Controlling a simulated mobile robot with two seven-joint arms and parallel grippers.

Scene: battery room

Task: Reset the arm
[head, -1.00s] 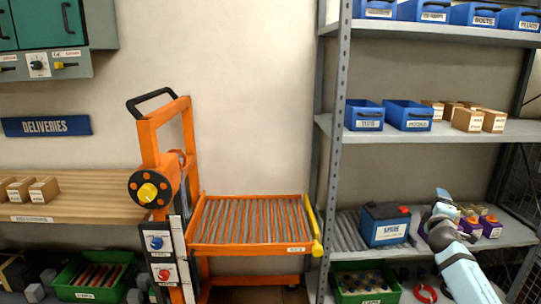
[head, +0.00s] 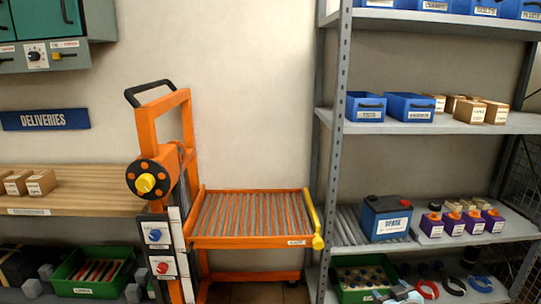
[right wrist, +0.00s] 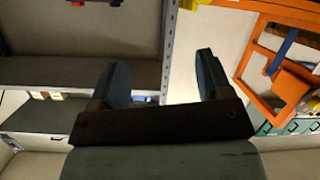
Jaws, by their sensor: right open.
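My right gripper (head: 402,292) shows only in part at the bottom edge of the head view, in front of the rack's lowest shelf. In the right wrist view, my right gripper (right wrist: 161,75) has its two dark fingers wide apart with nothing between them. Most of the right arm is out of the head view. My left gripper is in neither view.
A grey rack (head: 337,150) stands at the right with a blue battery (head: 386,220), purple boxes (head: 459,225) and a green crate (head: 340,292). An orange lift trolley (head: 250,242) with an empty roller bed stands left of it. A wooden shelf (head: 90,178) is at the left.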

